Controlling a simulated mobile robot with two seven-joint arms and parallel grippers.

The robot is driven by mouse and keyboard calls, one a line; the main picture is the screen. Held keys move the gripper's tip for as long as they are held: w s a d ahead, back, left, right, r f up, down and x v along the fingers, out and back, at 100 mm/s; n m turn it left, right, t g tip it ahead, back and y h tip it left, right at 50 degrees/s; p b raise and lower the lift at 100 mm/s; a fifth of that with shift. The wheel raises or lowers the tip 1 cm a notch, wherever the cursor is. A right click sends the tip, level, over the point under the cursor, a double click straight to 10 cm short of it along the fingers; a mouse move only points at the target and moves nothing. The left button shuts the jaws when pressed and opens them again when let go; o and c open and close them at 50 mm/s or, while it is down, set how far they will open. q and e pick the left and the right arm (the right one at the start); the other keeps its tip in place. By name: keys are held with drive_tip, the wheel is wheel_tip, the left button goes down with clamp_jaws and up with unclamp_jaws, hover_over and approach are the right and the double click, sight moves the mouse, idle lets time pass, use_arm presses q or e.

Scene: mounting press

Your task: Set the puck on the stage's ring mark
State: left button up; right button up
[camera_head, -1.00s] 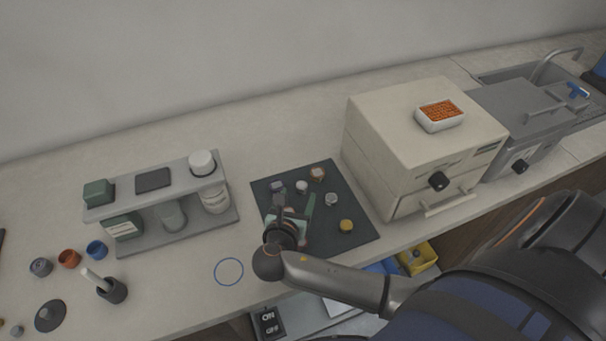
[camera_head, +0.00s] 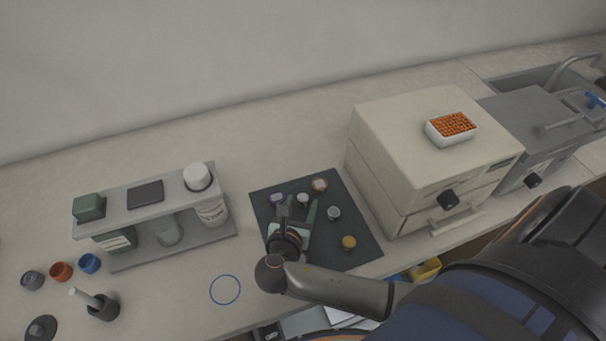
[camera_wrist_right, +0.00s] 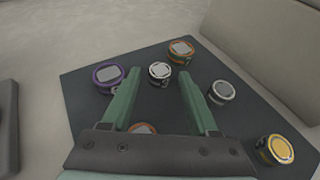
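Several small round pucks stand on a dark mat (camera_head: 345,262): a purple-rimmed one (camera_wrist_right: 108,75), a white-topped one (camera_wrist_right: 159,72), an orange-rimmed one (camera_wrist_right: 181,50), a grey-topped one (camera_wrist_right: 222,91) and a yellow one (camera_wrist_right: 278,149). Another orange-rimmed puck (camera_wrist_right: 142,128) is partly hidden below my right gripper. My right gripper (camera_head: 297,210) is open above the mat, its green fingers apart and nothing held. In the right wrist view the white-topped puck appears between the fingertips; contact cannot be told. A blue ring mark (camera_head: 225,276) lies empty on the pale counter, left of the mat. My left gripper is out of view.
A grey shelf (camera_head: 216,232) with bottles and boxes stands left of the mat. A beige press box (camera_head: 375,170) with an orange-filled white dish (camera_head: 452,139) stands right. Small coloured cups and a mortar (camera_head: 104,307) sit at left. Counter around the ring is clear.

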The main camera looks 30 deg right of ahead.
clamp_jaws()
drive_tip(key=shift+w+r, duration=0.1)
idle(0.6)
